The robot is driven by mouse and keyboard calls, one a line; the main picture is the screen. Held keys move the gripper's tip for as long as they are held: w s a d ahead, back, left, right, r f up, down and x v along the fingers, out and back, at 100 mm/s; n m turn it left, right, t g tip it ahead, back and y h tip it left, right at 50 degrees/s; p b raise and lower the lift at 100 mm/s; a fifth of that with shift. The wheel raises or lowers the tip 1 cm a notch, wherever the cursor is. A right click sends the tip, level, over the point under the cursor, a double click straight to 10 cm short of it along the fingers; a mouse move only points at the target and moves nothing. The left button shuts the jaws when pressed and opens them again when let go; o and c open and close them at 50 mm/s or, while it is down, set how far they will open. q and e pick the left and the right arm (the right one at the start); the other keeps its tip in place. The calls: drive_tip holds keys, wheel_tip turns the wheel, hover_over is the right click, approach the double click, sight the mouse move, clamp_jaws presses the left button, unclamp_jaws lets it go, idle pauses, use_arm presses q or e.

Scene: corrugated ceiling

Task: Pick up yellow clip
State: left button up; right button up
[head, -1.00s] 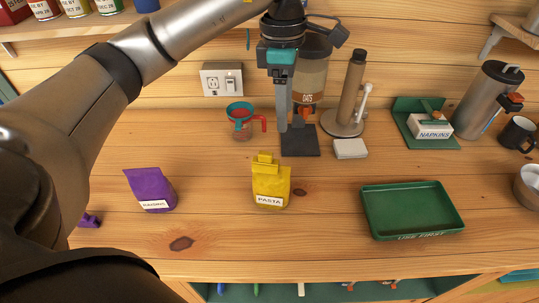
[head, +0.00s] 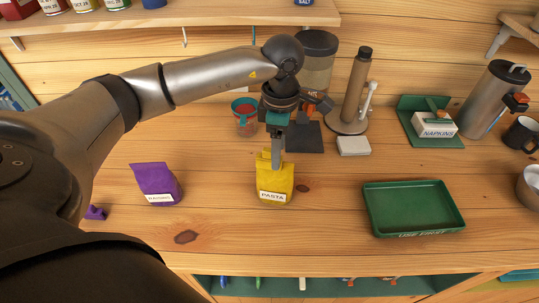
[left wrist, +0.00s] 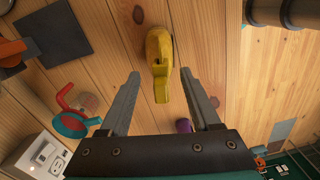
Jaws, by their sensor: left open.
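The yellow clip (head: 263,158) sits on top of the yellow pasta bag (head: 273,187), which stands upright on the wooden counter. My left gripper (head: 277,165) points down just over the bag, its finger hiding part of the clip. In the left wrist view, my left gripper (left wrist: 159,75) is open, with the clip (left wrist: 162,88) between its two fingers and clear space on both sides. The pasta bag (left wrist: 158,45) shows beyond the fingertips. My right gripper is not in view.
A purple raisins bag (head: 157,184) stands left, with a small purple clip (head: 95,212) near it. A green tray (head: 413,208) lies right.

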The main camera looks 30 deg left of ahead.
use_arm(q)
drive_tip(key=shift+s+f, duration=0.15)
drive_tip(key=shift+f, duration=1.35)
drive_tip(key=shift+c, duration=0.3)
clamp_jaws()
